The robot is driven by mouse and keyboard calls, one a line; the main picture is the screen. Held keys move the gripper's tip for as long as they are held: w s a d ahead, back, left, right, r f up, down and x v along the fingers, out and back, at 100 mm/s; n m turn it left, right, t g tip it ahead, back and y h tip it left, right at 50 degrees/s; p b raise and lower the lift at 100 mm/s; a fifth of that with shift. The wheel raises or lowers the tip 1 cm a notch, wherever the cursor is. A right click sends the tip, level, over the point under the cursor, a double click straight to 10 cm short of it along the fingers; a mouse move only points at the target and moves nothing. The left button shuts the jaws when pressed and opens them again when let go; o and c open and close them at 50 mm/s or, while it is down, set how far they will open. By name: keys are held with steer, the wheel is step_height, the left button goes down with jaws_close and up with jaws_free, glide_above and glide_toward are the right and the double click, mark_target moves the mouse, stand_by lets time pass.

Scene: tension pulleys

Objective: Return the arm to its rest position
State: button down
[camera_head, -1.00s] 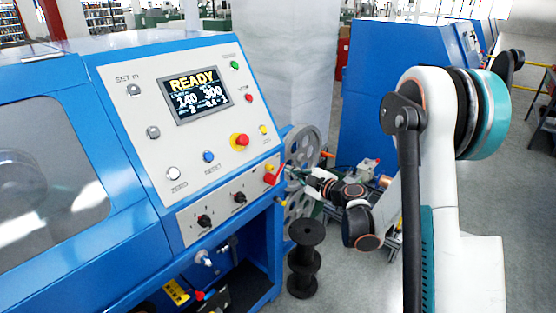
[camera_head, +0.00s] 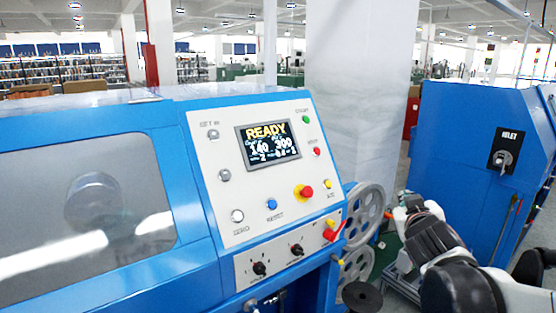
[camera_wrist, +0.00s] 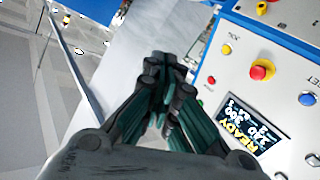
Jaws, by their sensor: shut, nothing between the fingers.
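My gripper (camera_wrist: 163,72) shows in the wrist view with its dark fingers drawn together and nothing between them. Beyond it on the right, seen rotated, is the machine's control panel (camera_wrist: 280,90), apart from the fingers as far as I can tell. In the head view my arm (camera_head: 450,250) reaches in from the lower right, to the right of the panel (camera_head: 235,200). The fingertips are hard to make out there. The panel's display (camera_head: 268,145) reads READY.
The blue machine (camera_head: 90,260) fills the left. Grey pulley wheels (camera_head: 365,215) stand at its right end, close to my arm. A dark spool (camera_head: 362,297) is below them. A second blue machine (camera_head: 470,160) stands at the right, behind my arm. A white pillar (camera_head: 350,90) is between.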

steer(key=s+a+f+g+y, duration=0.1)
steer(key=s+a+f+g, duration=0.1)
steer(key=s, duration=0.5)
steer(key=s+a+f+g+y, duration=0.2)
steer(key=s+a+f, duration=0.3)
steer(key=s, duration=0.3)
steer(key=s+a+f+m+g+y, duration=0.1)
steer(key=s+a+f+g, duration=0.2)
steer(key=s, duration=0.5)
steer(key=shift+a+f+g+p, duration=0.25)
steer(key=shift+f+g+p, duration=0.15)
steer(key=shift+f, duration=0.4)
